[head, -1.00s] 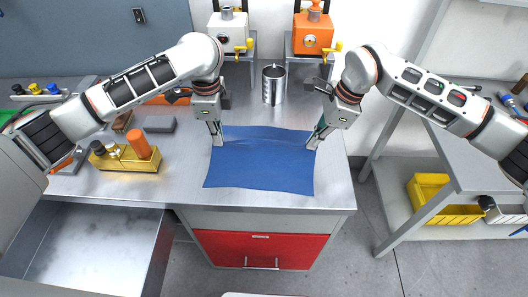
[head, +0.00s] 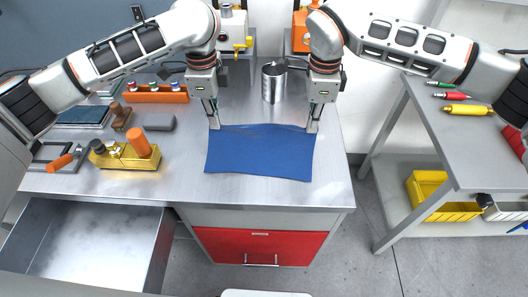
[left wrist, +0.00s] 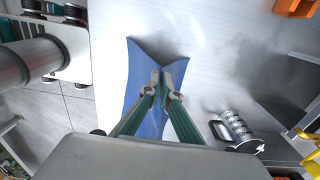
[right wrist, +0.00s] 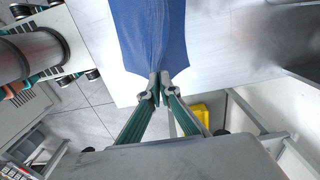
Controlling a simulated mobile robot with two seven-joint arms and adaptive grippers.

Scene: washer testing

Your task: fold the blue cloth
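The blue cloth (head: 260,153) lies on the grey workbench, mostly spread out, with its far edge slightly raised and wavy between the grippers. My left gripper (head: 214,127) is shut on its far left corner; in the left wrist view the cloth (left wrist: 143,100) is pinched between the fingertips (left wrist: 165,82) and creased there. My right gripper (head: 312,130) is shut on the far right corner; in the right wrist view the cloth (right wrist: 150,35) gathers into creases at the fingertips (right wrist: 160,82). The cloth's underside is hidden.
A metal can (head: 273,84) stands behind the cloth between the arms. A yellow holder (head: 125,157) with an orange-handled item is left of the cloth. An open drawer (head: 95,240) is at front left. Bench surface around the cloth is clear.

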